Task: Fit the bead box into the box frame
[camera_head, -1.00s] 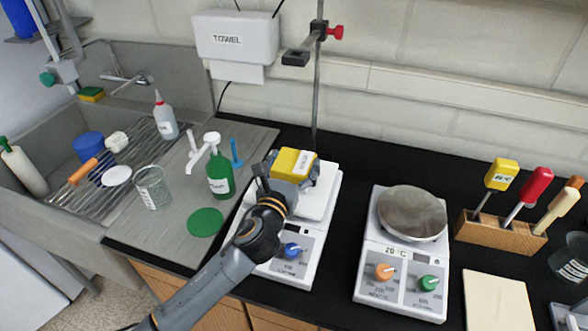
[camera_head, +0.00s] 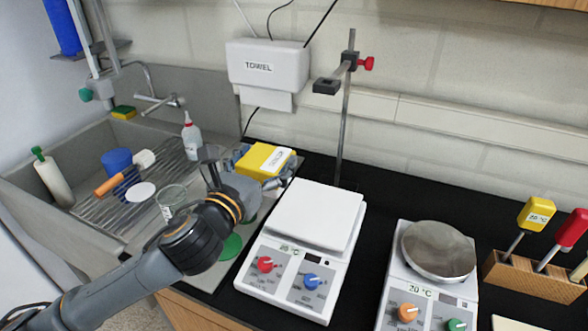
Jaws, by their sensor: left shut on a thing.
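The bead box, a yellow box (camera_head: 263,158) with a white label on its right side, is in my left gripper (camera_head: 243,163). My left arm comes in from the lower left, and the gripper is shut on the left part of the box. The box is held left of the white hotplate, near the back edge of the counter. I cannot make out a box frame in this view. My right gripper does not show.
The white hotplate (camera_head: 317,216) has a bare top. A second hotplate with a round metal plate (camera_head: 438,250) stands to its right. A clamp stand rod (camera_head: 342,135) rises behind. A glass beaker (camera_head: 172,200) and the sink (camera_head: 75,143) are at left. Black counter between is clear.

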